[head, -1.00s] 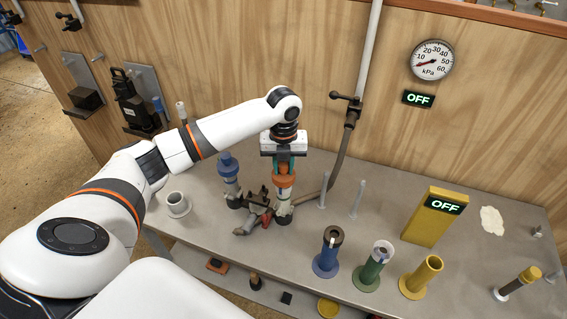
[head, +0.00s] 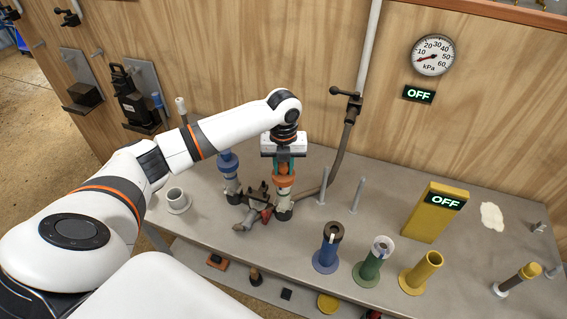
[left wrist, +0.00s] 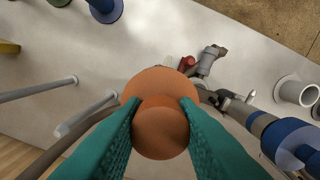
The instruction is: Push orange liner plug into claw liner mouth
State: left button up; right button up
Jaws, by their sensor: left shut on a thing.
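The orange liner plug (head: 285,182) is between the teal fingers of my left gripper (head: 284,163). In the left wrist view the plug (left wrist: 160,132) fills the middle, with a teal finger (left wrist: 160,112) pressed on each side. The plug is upright over the top of the claw (head: 284,203), a grey teat-cup cluster standing on the bench. It looks in line with the mouth, but the mouth is hidden under the plug, so I cannot tell how deep it sits. My right gripper is not in view.
Two grey pegs (head: 357,194) are to the right. Blue (head: 328,250), green (head: 373,262) and yellow (head: 421,272) holders stand at the front. The sign (head: 446,200) and panel (head: 419,95) read OFF.

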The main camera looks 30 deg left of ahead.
pick_arm(q)
jog(key=shift+f, duration=0.45)
jog(key=o, duration=1)
jog(key=shift+o, duration=0.2)
